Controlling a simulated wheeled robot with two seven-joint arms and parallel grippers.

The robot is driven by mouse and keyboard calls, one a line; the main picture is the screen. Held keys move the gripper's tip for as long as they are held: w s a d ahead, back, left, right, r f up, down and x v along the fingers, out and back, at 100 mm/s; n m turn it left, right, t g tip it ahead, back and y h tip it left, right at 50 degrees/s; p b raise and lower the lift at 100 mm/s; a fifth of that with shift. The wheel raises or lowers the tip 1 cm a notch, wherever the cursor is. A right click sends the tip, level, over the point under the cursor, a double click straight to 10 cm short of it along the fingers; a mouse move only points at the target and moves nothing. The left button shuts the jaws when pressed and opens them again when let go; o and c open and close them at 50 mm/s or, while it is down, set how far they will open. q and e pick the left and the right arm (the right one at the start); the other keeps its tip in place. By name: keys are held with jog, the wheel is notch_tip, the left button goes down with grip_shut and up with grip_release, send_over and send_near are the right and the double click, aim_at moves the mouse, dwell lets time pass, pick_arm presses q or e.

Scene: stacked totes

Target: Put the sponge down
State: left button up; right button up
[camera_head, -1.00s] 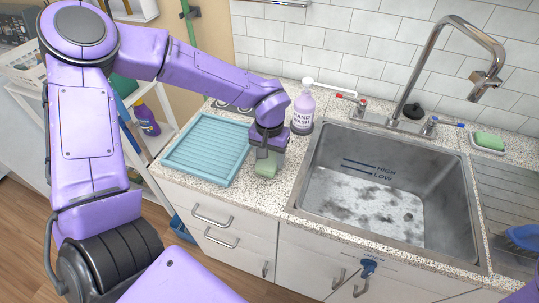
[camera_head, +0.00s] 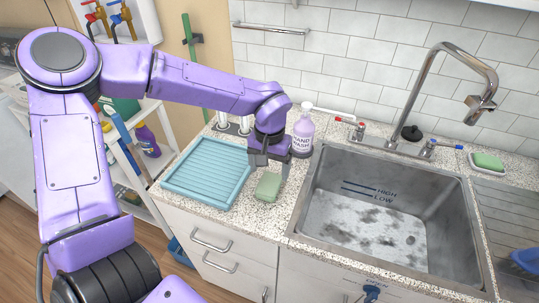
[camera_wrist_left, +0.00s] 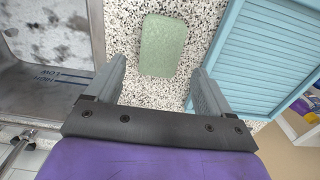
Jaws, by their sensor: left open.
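The green sponge (camera_head: 268,186) lies flat on the speckled counter between the blue ridged tray and the sink. In the left wrist view the sponge (camera_wrist_left: 163,46) lies beyond and between my fingertips, with bare counter around it. My left gripper (camera_head: 270,163) is open and empty just above and behind the sponge. The left wrist view shows its two grey fingers (camera_wrist_left: 158,80) spread apart, and neither appears to touch the sponge. My right gripper is not in view.
The blue tray (camera_head: 207,171) is left of the sponge. The steel sink (camera_head: 300,222) is to the right, with a tall faucet (camera_head: 404,92). A hand-wash bottle (camera_head: 302,135) stands behind the gripper. Another green sponge (camera_head: 487,161) sits in a dish at the far right.

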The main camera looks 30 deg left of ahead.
aim_at(269, 182)
pick_arm(q)
notch_tip(269, 182, up, 7)
dwell(0.6)
